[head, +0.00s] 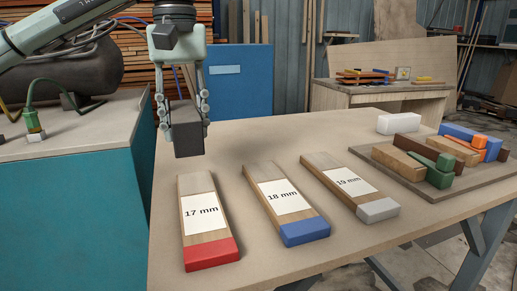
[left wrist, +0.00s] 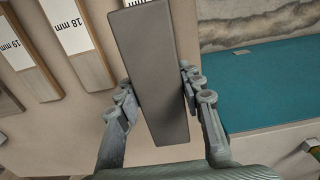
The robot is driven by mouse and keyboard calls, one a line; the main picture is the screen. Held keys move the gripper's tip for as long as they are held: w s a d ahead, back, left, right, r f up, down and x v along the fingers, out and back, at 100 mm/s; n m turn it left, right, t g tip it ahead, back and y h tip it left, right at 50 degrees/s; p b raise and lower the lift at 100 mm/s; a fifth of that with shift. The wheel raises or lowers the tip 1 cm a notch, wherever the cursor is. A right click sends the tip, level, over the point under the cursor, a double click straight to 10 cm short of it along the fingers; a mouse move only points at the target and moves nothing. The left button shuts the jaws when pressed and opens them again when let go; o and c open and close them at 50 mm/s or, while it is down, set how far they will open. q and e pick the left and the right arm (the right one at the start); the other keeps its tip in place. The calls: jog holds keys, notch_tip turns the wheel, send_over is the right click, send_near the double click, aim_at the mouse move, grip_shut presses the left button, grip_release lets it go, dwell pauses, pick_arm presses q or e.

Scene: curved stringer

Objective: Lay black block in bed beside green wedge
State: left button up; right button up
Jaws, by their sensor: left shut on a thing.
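My left gripper (head: 187,103) is shut on the black block (head: 187,138) and holds it above the back left of the table, behind the 17 mm piece. In the left wrist view the block (left wrist: 152,70) lies lengthwise between the two fingers (left wrist: 158,90). At the far right, a flat grey-brown board (head: 462,184), which may be the bed, carries several coloured pieces. Two green pieces sit at its front right; the front one (head: 439,179) may be the green wedge, but its exact shape is hard to tell. My right gripper is not in view.
Three wooden pieces lie on the table (head: 260,138): 17 mm with a red end (head: 211,253), 18 mm with a blue end (head: 304,232) and 19 mm with a grey end (head: 377,210). A white block (head: 398,123) stands behind the board. A teal cabinet (head: 80,210) stands left.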

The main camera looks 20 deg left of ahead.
pick_arm(q)
jog(key=w+d+f+b, duration=0.1)
jog(key=w+d+f, duration=0.1)
jog(key=w+f, duration=0.35)
send_over(228, 168)
jog(key=shift+s+f+p, duration=0.35)
jog(key=shift+s+p, duration=0.05)
jog(key=shift+w+f, duration=0.25)
jog(key=shift+w, duration=0.05)
notch_tip(228, 168, down, 4)
jog(key=shift+r, duration=0.15)
jog(key=shift+f, duration=0.2)
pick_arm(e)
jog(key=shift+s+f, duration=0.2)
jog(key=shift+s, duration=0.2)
pick_arm(q)
jog(key=shift+f, duration=0.2)
jog(key=o, duration=1.3)
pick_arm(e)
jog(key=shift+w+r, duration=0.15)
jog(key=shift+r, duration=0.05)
